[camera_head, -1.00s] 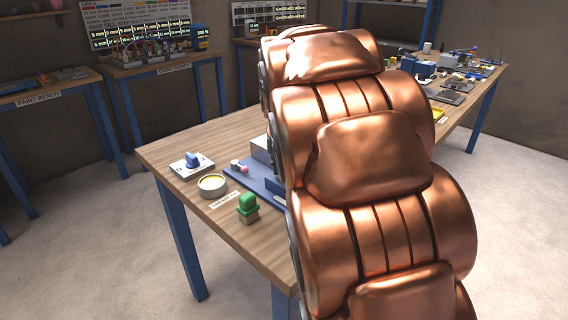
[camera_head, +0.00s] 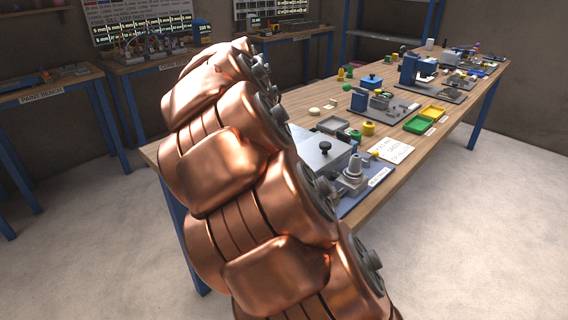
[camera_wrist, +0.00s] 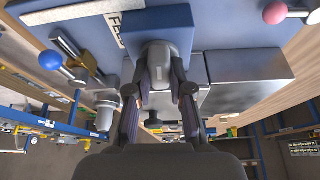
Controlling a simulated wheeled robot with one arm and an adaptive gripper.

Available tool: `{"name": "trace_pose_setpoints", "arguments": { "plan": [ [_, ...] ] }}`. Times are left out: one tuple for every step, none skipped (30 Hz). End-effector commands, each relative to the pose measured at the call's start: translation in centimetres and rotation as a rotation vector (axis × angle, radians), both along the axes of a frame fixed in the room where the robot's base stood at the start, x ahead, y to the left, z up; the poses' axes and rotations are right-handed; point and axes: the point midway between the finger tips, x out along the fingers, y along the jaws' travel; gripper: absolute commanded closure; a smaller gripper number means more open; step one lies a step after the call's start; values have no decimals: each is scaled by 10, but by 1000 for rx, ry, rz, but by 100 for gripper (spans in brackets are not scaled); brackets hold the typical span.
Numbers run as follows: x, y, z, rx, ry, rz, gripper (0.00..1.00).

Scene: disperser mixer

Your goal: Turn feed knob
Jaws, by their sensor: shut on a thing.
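In the wrist view, a grey knob (camera_wrist: 159,62) sits on a blue block (camera_wrist: 162,30) fixed to a blue base plate (camera_wrist: 225,18). A partly covered label starting "FEE" (camera_wrist: 115,30) lies beside the block. My gripper (camera_wrist: 160,82) is shut on the grey knob, one finger on each side. In the head view my copper arm hides the gripper and the knob. The machine's grey housing (camera_head: 316,147) with a black knob on top shows to the right of the arm.
In the wrist view, a blue ball-ended lever (camera_wrist: 52,61) and a pink ball-ended lever (camera_wrist: 276,13) flank the plate.

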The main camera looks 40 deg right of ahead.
Motion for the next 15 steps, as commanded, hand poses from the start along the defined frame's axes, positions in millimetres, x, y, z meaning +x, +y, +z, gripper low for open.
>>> {"name": "trace_pose_setpoints", "arguments": {
  "plan": [
    [0, -1, 1, -2, 0, -25, 100],
    [0, -1, 1, -1, 1, -40, 100],
    [0, -1, 1, -1, 0, -59, 100],
    [0, -1, 1, 0, 0, -73, 100],
    [0, 0, 1, 0, 1, -85, 100],
    [0, 0, 1, 1, 1, -98, 100],
    [0, 0, 1, 1, 0, -107, 100],
    [0, 0, 1, 1, 0, -115, 100],
    [0, 0, 1, 1, 0, -123, 100],
    [1, 0, 1, 1, 0, -129, 100],
    [1, 0, 1, 1, -1, -134, 100],
    [1, 0, 1, 1, -1, -139, 100],
    [1, 0, 1, 0, -1, -141, 100],
    [1, 0, 1, 0, -1, -144, 100],
    [1, 0, 1, 0, -2, -145, 100]
  ]
}}
